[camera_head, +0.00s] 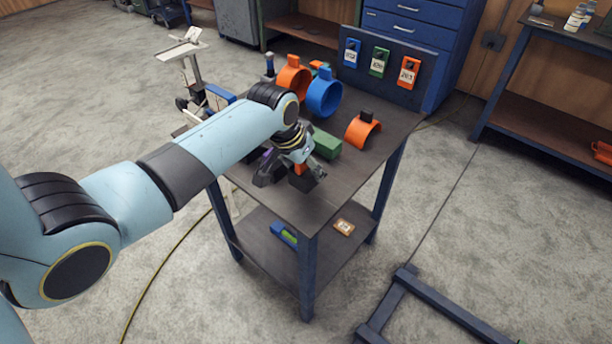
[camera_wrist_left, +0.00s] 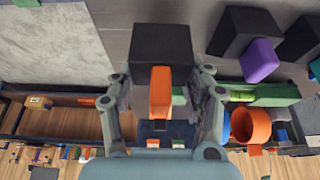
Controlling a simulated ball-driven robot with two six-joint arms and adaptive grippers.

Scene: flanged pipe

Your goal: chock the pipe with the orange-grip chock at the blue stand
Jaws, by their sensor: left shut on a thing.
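The orange-grip chock has a black wedge body (camera_head: 303,183) and an orange grip, and is near the front of the table. My left gripper (camera_head: 301,168) is shut on its orange grip (camera_wrist_left: 160,92). In the left wrist view the black body (camera_wrist_left: 160,48) lies beyond the fingers. I cannot tell whether the chock touches the tabletop. A blue part (camera_head: 219,95) shows behind my left arm, near a pale upright structure (camera_head: 188,62); I cannot tell if this is the blue stand. I cannot make out the pipe. My right gripper is not in view.
A purple-grip chock (camera_wrist_left: 260,60) stands close beside the held one. A green block (camera_head: 326,145), an orange saddle piece (camera_head: 362,130), a blue ring (camera_head: 325,93) and an orange ring (camera_head: 293,76) stand on the table (camera_head: 350,175). A dark blue frame (camera_head: 430,297) lies on the floor.

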